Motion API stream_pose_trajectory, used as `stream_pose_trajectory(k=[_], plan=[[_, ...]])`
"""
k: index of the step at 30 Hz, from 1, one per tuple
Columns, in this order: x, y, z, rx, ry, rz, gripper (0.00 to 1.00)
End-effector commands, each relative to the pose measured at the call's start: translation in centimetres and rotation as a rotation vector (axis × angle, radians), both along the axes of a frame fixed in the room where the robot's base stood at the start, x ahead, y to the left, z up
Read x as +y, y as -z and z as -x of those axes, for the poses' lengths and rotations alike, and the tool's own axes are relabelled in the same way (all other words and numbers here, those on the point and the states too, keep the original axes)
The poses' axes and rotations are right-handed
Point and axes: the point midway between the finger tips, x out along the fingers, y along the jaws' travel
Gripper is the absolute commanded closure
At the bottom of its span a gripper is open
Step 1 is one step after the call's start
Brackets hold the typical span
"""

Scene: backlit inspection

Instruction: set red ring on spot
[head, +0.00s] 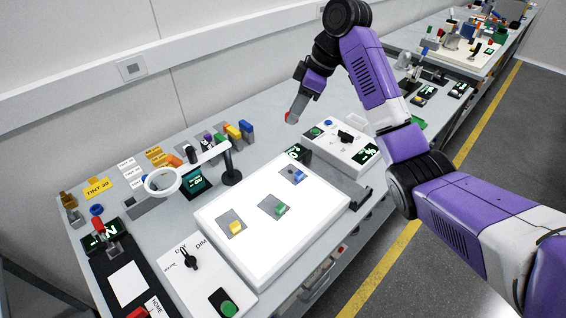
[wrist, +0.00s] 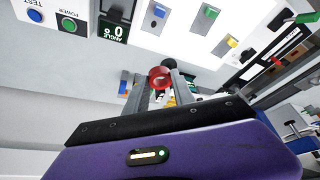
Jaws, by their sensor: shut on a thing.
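A red ring (wrist: 160,77) is between the two fingertips of my gripper (wrist: 161,80) in the wrist view. The white light panel (head: 315,205) lies nearer than the gripper in the head view. I cannot tell which mark is the spot.
Yellow (head: 236,227), green (head: 282,210) and blue (head: 299,175) blocks sit on grey squares on the panel. A ring magnifier (head: 164,170) on a post stands left of it. A control box (head: 340,150) with knob and buttons stands behind it.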

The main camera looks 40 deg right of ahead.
Motion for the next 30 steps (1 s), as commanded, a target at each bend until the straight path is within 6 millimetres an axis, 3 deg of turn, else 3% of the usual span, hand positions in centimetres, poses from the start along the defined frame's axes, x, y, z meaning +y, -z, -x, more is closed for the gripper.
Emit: stream_pose_trajectory(k=[6,18,30], plan=[[0.3,5.2,0.0,0.004,-0.001,-0.007,1.0],[0.1,13.2,0.1,0.005,0.001,-0.003,1.0],[0.1,17.6,0.1,0.006,0.002,-0.002,1.0]])
